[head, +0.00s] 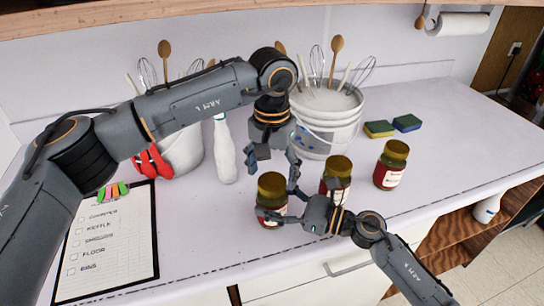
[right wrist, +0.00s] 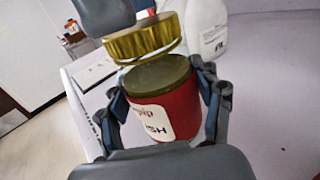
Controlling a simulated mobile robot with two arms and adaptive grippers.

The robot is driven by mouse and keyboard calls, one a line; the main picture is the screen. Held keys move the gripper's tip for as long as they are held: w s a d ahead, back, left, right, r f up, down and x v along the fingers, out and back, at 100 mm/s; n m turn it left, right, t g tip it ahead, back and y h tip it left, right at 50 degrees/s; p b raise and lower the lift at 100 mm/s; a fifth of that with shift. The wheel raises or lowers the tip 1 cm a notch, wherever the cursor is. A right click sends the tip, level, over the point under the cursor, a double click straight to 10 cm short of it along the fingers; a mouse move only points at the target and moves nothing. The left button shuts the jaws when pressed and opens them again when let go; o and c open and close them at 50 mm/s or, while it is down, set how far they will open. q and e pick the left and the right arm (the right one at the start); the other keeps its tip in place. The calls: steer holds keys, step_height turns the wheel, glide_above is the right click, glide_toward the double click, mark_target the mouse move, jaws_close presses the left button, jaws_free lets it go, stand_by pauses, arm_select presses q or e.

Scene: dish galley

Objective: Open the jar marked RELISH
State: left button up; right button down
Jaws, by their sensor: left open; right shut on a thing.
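A jar (head: 272,205) with a gold lid (right wrist: 143,38), olive contents and a red-and-white label stands on the white counter. My right gripper (head: 279,203) is shut around its body. In the right wrist view the jar (right wrist: 175,115) is between the two fingers, and part of its lettering, "HS", shows, turned over. The lid sits on the jar's top. My left gripper (head: 271,160) points down, open and empty, just above the lid. Two similar jars stand to the right: one close by (head: 337,172) and one farther (head: 391,165); their lettering is too small to read.
A white bucket (head: 325,120) with whisks and spoons stands behind. A white bottle (head: 224,150), another container (head: 183,155) with red gloves, and a checklist board (head: 110,245) are on the left. Two sponges (head: 379,129) lie behind the jars. The counter's right side is clear.

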arm_select(q)
steer(key=shift+f, duration=0.65)
